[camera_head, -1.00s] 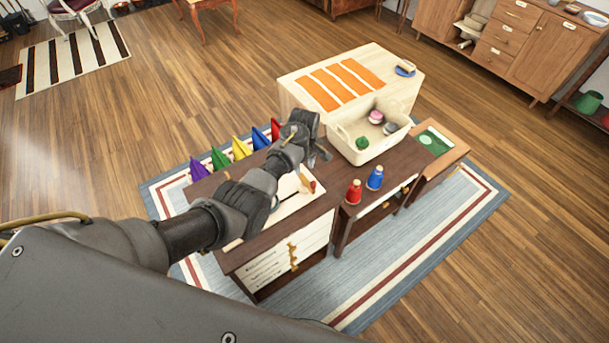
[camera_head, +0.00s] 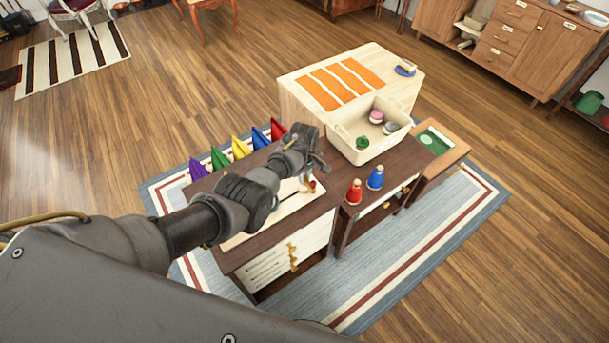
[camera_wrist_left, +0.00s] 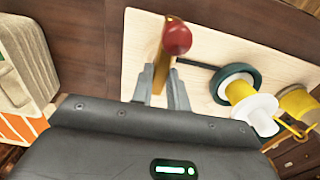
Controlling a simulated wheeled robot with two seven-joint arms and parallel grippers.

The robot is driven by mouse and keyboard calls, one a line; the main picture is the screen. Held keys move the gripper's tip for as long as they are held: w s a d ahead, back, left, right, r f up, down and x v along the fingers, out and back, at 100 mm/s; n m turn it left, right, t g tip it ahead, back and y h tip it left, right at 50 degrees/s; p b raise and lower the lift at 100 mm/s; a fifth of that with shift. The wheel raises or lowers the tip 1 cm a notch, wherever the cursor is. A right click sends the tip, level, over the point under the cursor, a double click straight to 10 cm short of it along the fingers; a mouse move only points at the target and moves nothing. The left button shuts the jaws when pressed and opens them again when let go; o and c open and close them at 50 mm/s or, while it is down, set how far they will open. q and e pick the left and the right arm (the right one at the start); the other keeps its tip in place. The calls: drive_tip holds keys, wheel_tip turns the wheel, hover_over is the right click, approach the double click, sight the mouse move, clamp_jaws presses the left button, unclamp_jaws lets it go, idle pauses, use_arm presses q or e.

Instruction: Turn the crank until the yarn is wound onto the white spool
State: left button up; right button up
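A pale board (camera_head: 246,232) lies on the dark cabinet top and carries the winder. In the left wrist view the crank handle (camera_wrist_left: 160,64) is tan with a red knob (camera_wrist_left: 177,38). A dark crank arm runs from it to a dark green wheel (camera_wrist_left: 232,74). The white spool (camera_wrist_left: 262,112) stands beside the wheel, with a yellow yarn spool (camera_wrist_left: 299,102) to its right. A yellow strand shows between the two spools. My left gripper (camera_wrist_left: 161,84) has a finger on each side of the handle, close against it. It also shows in the head view (camera_head: 312,168). My right gripper is out of view.
A cream bin (camera_head: 372,150) stands at the right on the dark top. Red (camera_head: 354,193) and blue (camera_head: 375,178) peg figures stand near the front. A pale table (camera_head: 395,86) with orange strips is behind.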

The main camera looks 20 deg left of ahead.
use_arm(q)
clamp_jaws()
drive_tip(key=shift+m, duration=1.2)
drive_tip(key=m+p, duration=0.1)
drive_tip(key=m, duration=0.2)
drive_tip(key=shift+m, duration=0.3)
drive_tip(key=m, duration=1.2)
drive_tip(key=shift+m, duration=0.3)
drive_tip(key=m+b, duration=0.1)
drive_tip(key=m, duration=0.4)
drive_tip(key=shift+m+b, duration=0.3)
drive_tip(key=shift+m, duration=0.1)
drive_tip(key=shift+m, duration=0.3)
